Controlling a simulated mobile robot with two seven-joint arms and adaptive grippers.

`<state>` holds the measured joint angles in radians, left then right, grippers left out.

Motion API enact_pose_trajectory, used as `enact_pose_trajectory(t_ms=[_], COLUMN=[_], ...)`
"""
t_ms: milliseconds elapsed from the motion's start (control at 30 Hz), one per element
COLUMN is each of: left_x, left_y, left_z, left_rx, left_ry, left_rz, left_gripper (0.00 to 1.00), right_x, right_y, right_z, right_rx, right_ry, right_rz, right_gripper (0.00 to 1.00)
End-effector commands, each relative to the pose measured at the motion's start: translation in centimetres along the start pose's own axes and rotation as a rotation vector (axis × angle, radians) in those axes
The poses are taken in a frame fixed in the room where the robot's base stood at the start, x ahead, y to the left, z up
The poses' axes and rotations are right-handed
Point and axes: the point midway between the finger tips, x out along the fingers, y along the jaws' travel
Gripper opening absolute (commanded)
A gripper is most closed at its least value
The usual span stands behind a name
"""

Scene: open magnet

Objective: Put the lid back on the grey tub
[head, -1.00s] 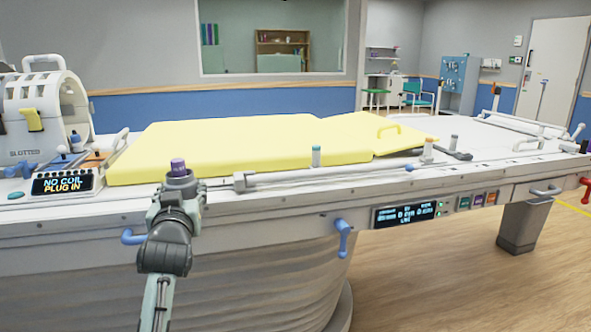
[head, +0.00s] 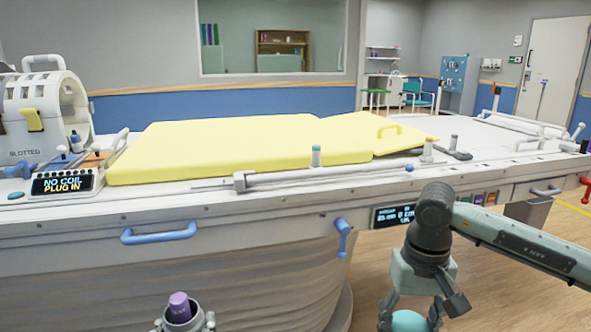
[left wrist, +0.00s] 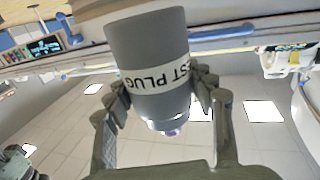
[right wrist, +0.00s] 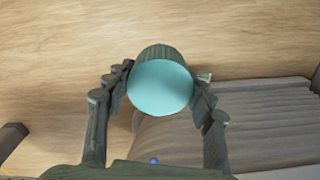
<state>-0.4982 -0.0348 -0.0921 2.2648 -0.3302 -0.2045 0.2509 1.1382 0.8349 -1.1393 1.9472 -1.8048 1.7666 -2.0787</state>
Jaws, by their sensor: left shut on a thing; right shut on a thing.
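The grey tub (left wrist: 150,38) is held in my left gripper (left wrist: 160,92), whose fingers close on both its sides. It has a white label reading partly "ST PLUG". In the head view the tub (head: 181,324) is at the bottom edge, open at the top, with a purple piece (head: 179,306) standing out of it. The lid (right wrist: 160,88), with a teal face and a dark ridged rim, is held in my right gripper (right wrist: 161,95). In the head view the lid (head: 408,321) is partly cut off at the bottom edge, well right of the tub and apart from it.
The long table with the yellow pad (head: 240,145) stands behind both grippers. A blue handle (head: 158,233) and a blue lever (head: 342,236) stick out of its front side. The space between my two grippers is clear.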

Motion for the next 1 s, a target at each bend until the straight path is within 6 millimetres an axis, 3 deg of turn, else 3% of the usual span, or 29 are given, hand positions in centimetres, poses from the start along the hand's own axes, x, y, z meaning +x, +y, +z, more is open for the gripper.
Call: enact_pose_trajectory(t_ms=[667,1000], left_x=[-0.3,-1.0], left_y=[0.4,4.8], left_z=[-0.2,-0.6], left_rx=[0.002,0.009], left_ry=[0.006,0.005], left_rz=[0.020,0.251], left_gripper=[0.00,0.00], right_x=[-0.1,-0.1], right_y=[-0.4,-0.4], right_z=[0.0,0.0], right_rx=[-0.037,-0.036], right_ry=[-0.001,-0.001], right_rz=[-0.001,-0.001], right_gripper=[0.34,0.34])
